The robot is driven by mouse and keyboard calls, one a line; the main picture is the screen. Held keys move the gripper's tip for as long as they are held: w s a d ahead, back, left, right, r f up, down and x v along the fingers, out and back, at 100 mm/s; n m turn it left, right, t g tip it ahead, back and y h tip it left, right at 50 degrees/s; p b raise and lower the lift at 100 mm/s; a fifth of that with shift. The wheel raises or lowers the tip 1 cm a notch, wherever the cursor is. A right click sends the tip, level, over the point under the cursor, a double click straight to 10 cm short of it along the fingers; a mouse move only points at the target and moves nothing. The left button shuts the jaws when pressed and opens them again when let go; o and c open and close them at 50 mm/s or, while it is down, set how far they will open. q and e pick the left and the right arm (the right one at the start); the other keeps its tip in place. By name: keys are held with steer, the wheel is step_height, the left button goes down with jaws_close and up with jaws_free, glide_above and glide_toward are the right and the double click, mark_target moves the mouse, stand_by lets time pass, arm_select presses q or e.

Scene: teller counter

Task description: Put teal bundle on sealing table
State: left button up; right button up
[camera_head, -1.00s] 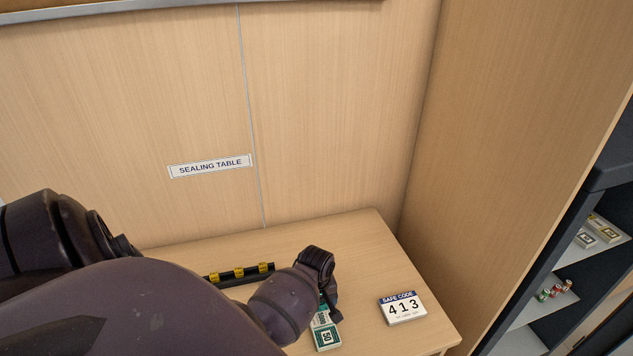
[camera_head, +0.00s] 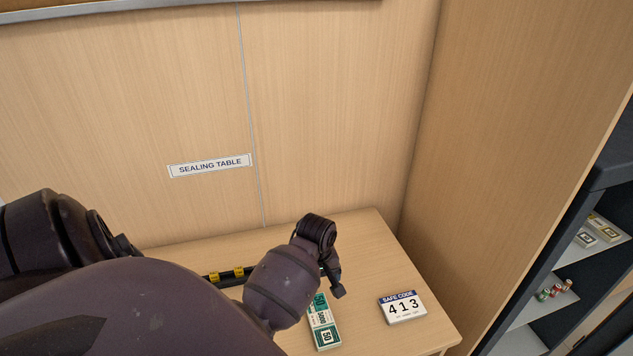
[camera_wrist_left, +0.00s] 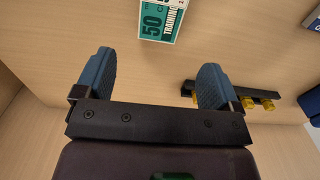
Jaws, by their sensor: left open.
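The teal bundle (camera_head: 323,325), a teal and white pack marked 50, lies flat on the wooden sealing table (camera_head: 372,245). Its far end is partly behind my left arm in the head view. In the left wrist view, the bundle (camera_wrist_left: 162,20) is beyond the fingertips, cut off by the top edge. My left gripper (camera_wrist_left: 152,75) is open, with nothing between its blue fingers and apart from the bundle. In the head view, the gripper (camera_head: 335,290) is mostly hidden behind its wrist, above the table. My right gripper is not in view.
A safe code sign (camera_head: 402,307) reading 413 stands right of the bundle. A black rack with yellow pieces (camera_head: 238,272) lies left of the wrist. A sealing table label (camera_head: 210,166) is on the back wall. Shelves with more bundles (camera_head: 603,230) are at far right.

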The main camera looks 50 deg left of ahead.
mark_target(312, 324)
arm_select(q)
steer(key=m+t, duration=0.1)
steer(key=s+f+m+y, duration=0.1)
steer(key=s+f+m+t, duration=0.1)
steer(key=shift+d+f+t, duration=0.15)
steer(key=shift+d+t, duration=0.1)
steer(key=shift+t, duration=0.05)
steer(key=s+d+f+m+t, duration=0.1)
steer(key=m, duration=0.1)
steer(key=s+d+f+m+t, duration=0.1)
steer(key=d+f+m+t, duration=0.1)
steer(key=shift+s+y, duration=0.4)
steer(key=s+d+m+t, duration=0.2)
steer(key=s+d+m+t+h, duration=0.1)
steer(key=s+d+m, duration=0.1)
steer(key=d, duration=0.1)
steer(key=s+d+m+t, duration=0.2)
steer(key=shift+s+d+r+t, duration=0.3)
steer(key=shift+s+d+r, duration=0.05)
steer(key=shift+d+r+m+h, duration=0.1)
steer(key=shift+d+m+h, duration=0.1)
steer(key=shift+m+h, duration=0.1)
steer(key=shift+s, duration=0.15)
